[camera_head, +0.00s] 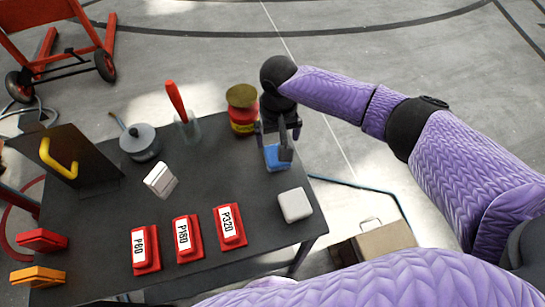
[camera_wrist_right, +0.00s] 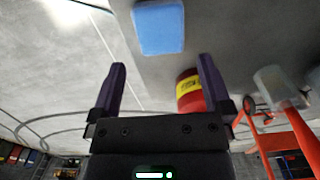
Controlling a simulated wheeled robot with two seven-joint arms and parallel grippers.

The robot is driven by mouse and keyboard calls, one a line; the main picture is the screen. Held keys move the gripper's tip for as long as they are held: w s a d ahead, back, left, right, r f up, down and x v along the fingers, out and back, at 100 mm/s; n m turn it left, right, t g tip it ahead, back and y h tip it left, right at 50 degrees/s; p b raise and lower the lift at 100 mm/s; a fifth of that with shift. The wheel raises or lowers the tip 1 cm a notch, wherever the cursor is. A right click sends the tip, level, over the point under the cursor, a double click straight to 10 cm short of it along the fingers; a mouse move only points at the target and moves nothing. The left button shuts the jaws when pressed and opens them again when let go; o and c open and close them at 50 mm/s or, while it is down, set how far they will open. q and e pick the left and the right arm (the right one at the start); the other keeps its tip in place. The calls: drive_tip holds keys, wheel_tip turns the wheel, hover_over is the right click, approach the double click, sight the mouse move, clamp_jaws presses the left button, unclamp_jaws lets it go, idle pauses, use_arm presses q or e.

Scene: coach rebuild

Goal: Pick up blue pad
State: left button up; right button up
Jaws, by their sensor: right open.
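The blue pad (camera_head: 277,158) is at the right part of the dark table (camera_head: 100,212), near its right edge. In the right wrist view, the blue pad (camera_wrist_right: 158,27) lies beyond the two open fingertips (camera_wrist_right: 160,72), with a gap between. Nothing is between the fingers. My left gripper is not in view.
A white block (camera_head: 295,205) lies nearer on the table. Red labelled blocks (camera_head: 187,239), a pot (camera_head: 140,142) and a cup with a red-handled tool (camera_head: 187,127) stand leftward.

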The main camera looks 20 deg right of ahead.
sight(270, 152)
wheel_tip(270, 152, down, 8)
drive_tip(key=b, duration=0.3)
drive_tip(key=shift+r, duration=0.2)
drive_tip(key=shift+f, duration=0.1)
drive_tip(key=c, duration=0.9)
